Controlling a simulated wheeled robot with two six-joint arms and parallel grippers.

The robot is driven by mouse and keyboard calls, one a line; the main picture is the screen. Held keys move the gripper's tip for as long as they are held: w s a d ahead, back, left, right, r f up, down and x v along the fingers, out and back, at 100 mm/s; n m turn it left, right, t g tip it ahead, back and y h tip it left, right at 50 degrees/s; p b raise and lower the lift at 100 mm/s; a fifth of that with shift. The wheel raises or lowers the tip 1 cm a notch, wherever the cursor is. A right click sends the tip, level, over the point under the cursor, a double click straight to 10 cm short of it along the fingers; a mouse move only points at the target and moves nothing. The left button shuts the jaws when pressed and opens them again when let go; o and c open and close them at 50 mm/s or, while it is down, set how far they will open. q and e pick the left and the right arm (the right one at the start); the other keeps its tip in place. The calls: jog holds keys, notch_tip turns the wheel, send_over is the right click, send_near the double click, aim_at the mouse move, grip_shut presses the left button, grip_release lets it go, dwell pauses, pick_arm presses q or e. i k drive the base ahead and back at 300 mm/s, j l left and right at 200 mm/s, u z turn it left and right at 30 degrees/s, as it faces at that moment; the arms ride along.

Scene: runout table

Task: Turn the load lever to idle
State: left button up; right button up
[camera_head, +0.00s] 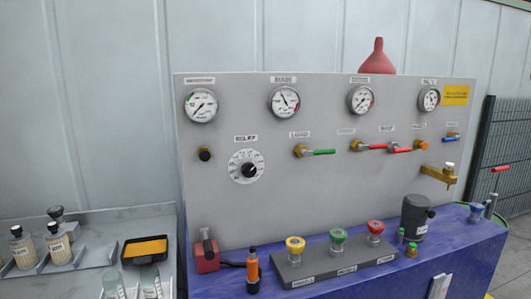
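A grey upright panel (300,210) stands on a blue table. A brass valve with a green lever (324,152) sits left of the panel's middle. The small label (299,134) above it seems to read LOAD, but it is blurred. The green lever points right, nearly level. I cannot read any idle mark. To its left is a round white dial with a black knob (249,169), labelled something like RELIEF. Neither of my grippers is in view, and nothing touches the green lever.
Red levers (376,147) and a brass tap (439,174) project at the right. Gauges (284,101) line the top. A block with yellow, green and red knobs (338,262), a red lever base (207,257), an orange-topped tool (252,269) and a dark cylinder (414,216) stand below.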

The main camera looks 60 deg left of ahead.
aim_at(304, 153)
jog(key=u, duration=1.5)
